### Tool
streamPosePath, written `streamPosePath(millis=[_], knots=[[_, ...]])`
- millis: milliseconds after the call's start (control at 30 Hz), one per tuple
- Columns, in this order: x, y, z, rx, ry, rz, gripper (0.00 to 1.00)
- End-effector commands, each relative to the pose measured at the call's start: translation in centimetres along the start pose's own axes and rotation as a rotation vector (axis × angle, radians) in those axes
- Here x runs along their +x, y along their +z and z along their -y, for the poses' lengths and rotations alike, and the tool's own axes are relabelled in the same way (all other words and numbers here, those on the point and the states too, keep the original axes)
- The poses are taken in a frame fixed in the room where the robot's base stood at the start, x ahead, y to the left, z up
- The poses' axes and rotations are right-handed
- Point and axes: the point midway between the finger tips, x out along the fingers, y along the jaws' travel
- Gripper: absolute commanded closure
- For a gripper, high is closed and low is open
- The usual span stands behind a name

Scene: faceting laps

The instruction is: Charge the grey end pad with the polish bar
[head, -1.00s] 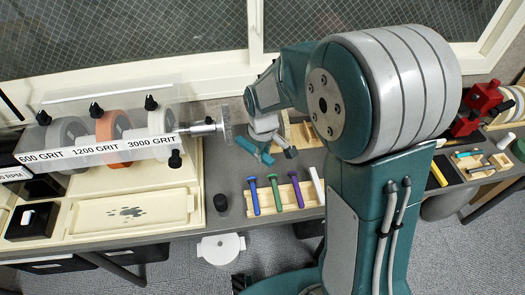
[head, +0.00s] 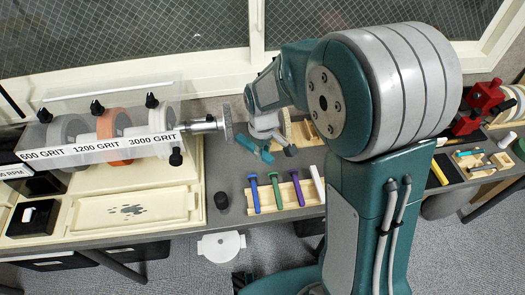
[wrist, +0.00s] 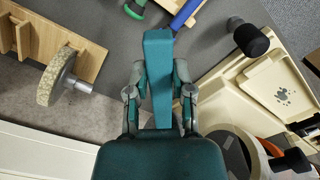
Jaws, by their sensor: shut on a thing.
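The grey end pad (head: 226,122) is a round disc on the end of the spindle, right of the 3000 grit wheel in the head view. My gripper (head: 268,147) is just right of the pad and is shut on a teal bar (head: 247,144). In the wrist view the teal bar (wrist: 158,75) stands out lengthwise between the fingers of my gripper (wrist: 160,95). In the head view the bar is close to the pad's lower right; a gap seems to show between them. The bar's far side is hidden.
A tray (head: 293,208) holds blue, green, purple and white tools below the gripper. A black knob-like object (head: 221,201) stands left of it. A clear hood (head: 90,148) covers the grit wheels. A wooden stand (wrist: 80,63) with a tan wheel (wrist: 56,77) shows in the wrist view.

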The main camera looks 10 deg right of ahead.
Motion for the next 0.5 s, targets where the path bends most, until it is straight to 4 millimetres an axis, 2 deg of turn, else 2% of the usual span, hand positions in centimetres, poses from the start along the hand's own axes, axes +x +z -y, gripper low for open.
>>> streamPosePath(millis=[500], knots=[[0.03, -0.61, -0.27, 0.000, 0.000, 0.000, 1.00]])
